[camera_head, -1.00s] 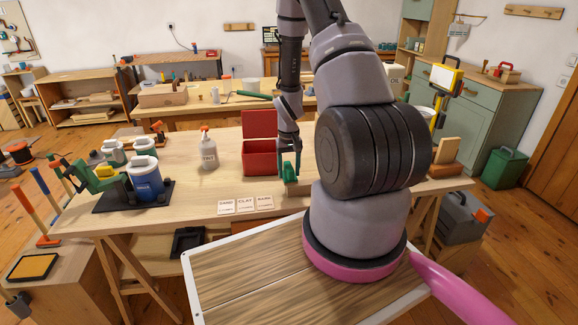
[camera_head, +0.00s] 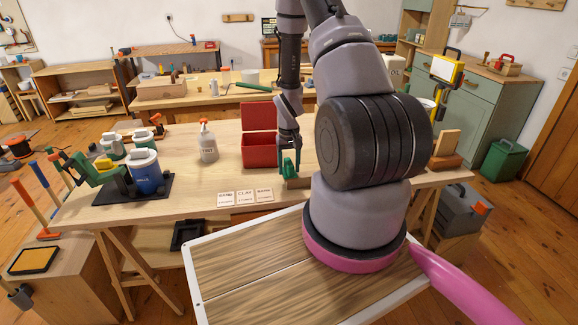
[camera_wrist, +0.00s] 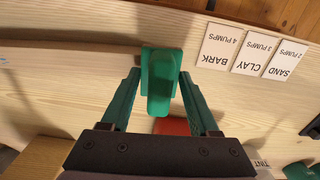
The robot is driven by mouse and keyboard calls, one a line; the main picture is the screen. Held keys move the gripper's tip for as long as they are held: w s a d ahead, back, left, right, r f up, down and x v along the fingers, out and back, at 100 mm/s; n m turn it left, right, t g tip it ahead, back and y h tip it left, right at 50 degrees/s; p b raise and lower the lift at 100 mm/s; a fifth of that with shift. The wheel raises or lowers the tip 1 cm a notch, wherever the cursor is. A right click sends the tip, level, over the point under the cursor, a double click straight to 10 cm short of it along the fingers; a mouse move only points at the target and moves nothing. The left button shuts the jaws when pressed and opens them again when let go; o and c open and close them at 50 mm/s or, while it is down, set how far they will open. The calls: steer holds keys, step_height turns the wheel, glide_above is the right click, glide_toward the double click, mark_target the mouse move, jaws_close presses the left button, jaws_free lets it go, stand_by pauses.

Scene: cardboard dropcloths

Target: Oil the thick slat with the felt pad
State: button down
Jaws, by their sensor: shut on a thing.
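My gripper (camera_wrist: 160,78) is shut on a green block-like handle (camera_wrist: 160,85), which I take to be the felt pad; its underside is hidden. In the head view my gripper (camera_head: 289,168) is over the bench, in front of the red box. A pale wooden strip (camera_wrist: 70,57), which I take to be the thick slat, lies on the bench. It runs from the left of the wrist view to the green pad, which overlaps its end. Whether they touch I cannot tell. In the head view my arm hides most of the slat (camera_head: 297,184).
An open red box (camera_head: 259,152) stands close behind my gripper. A TINT pump bottle (camera_head: 208,142) and a blue can (camera_head: 147,172) stand to the left. Cards (camera_head: 245,197) for sand, clay and bark lie near the front edge. A wooden block (camera_head: 447,144) stands at right.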

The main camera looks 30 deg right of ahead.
steer(key=shift+f, duration=0.15)
steer(key=d, duration=0.2)
steer(key=s+d, duration=0.1)
steer(key=d, duration=0.4)
steer(key=shift+s+d, duration=0.3)
steer(key=shift+s, duration=0.05)
steer(key=d, duration=0.2)
steer(key=s+d, duration=0.1)
steer(key=d, duration=0.2)
steer(key=s+d, duration=0.1)
steer(key=d, duration=0.2)
steer(key=a, duration=0.2)
steer(key=w+a, duration=0.1)
steer(key=a, duration=0.4)
steer(key=shift+w+a, duration=0.35)
steer(key=shift+w, duration=0.05)
steer(key=a, duration=0.2)
steer(key=w+a, duration=0.1)
steer(key=a, duration=0.5)
steer(key=shift+w+a+f, duration=0.1)
steer(key=shift+w, duration=0.3)
steer(key=shift+r, duration=2.5)
